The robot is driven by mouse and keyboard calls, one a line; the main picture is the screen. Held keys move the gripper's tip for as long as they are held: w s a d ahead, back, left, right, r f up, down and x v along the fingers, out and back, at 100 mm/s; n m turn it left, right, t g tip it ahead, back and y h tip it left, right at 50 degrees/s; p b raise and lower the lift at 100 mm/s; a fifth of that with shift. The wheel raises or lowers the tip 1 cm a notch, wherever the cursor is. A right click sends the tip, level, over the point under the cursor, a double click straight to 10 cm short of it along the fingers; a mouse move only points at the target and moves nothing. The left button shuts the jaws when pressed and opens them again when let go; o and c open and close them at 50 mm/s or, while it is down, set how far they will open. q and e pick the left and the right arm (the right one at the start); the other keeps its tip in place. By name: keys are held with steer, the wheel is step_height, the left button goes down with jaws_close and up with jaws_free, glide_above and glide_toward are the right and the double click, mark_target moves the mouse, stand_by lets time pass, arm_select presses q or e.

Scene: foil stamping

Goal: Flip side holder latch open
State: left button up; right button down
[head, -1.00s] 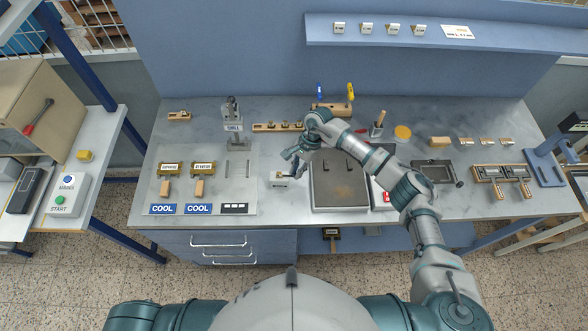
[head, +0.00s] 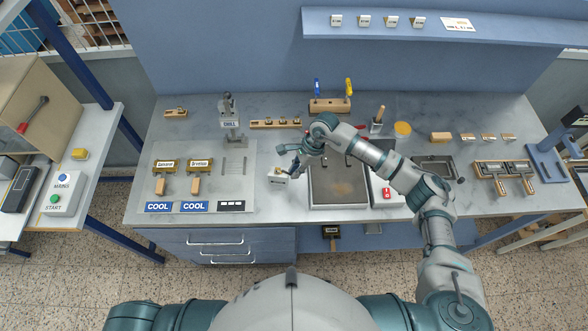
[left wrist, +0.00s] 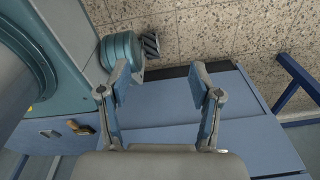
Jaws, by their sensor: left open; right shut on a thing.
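A small pale block (head: 278,176) with a brass-coloured fitting on top stands on the grey bench left of the dark plate; it looks like the side holder. My right gripper (head: 287,163) reaches in from the right, with its fingers at the top of this holder. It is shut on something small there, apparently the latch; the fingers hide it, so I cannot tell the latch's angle. My left gripper (left wrist: 158,84) shows in the left wrist view, open and empty, pointing toward the floor and blue cabinet. It is not in the head view.
The dark plate (head: 338,185) lies just right of the holder. A panel (head: 240,185) with two labelled brass blocks is to the left. A long wooden rack (head: 275,123) and a wooden stand (head: 330,105) with blue and yellow handles are behind. Bare bench lies around the holder.

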steer(key=shift+d, duration=0.4)
steer(key=shift+a, duration=0.35)
arm_select(q)
steer(key=shift+d, duration=0.45)
arm_select(e)
steer(key=shift+d, duration=0.15)
steer(key=c, duration=1.2)
jaws_free()
arm_select(q)
steer(key=shift+d, duration=0.15)
steer(key=shift+s, duration=0.1)
